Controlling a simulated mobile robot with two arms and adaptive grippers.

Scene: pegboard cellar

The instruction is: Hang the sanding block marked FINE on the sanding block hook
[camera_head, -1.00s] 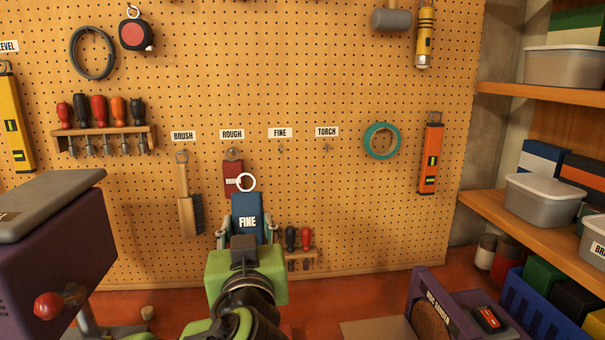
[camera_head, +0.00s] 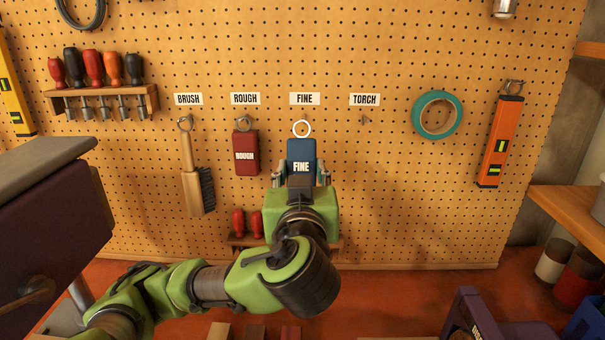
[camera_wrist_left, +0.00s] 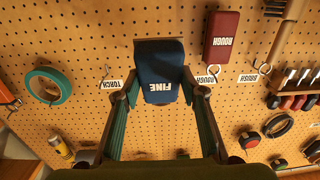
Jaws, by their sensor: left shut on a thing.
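The blue sanding block marked FINE (camera_head: 301,152) is upright in front of the pegboard, with a white ring (camera_head: 302,128) at its top. My left gripper (camera_head: 301,179) is shut on the block's sides. The ring shows just below the FINE label (camera_head: 304,99), where the other labels have their hooks. The hook itself is not clear, and I cannot tell whether the ring is around it or in front of it. In the left wrist view the block (camera_wrist_left: 160,70) shows upside down between the fingers and hides the FINE label. My right gripper is not in view.
The red ROUGH block (camera_head: 246,153) hangs close to the left, with a brush (camera_head: 191,175) beyond it. The TORCH hook (camera_head: 365,120) to the right is empty. Green tape (camera_head: 437,114) and an orange level (camera_head: 500,141) hang farther right. A screwdriver rack (camera_head: 105,102) is upper left.

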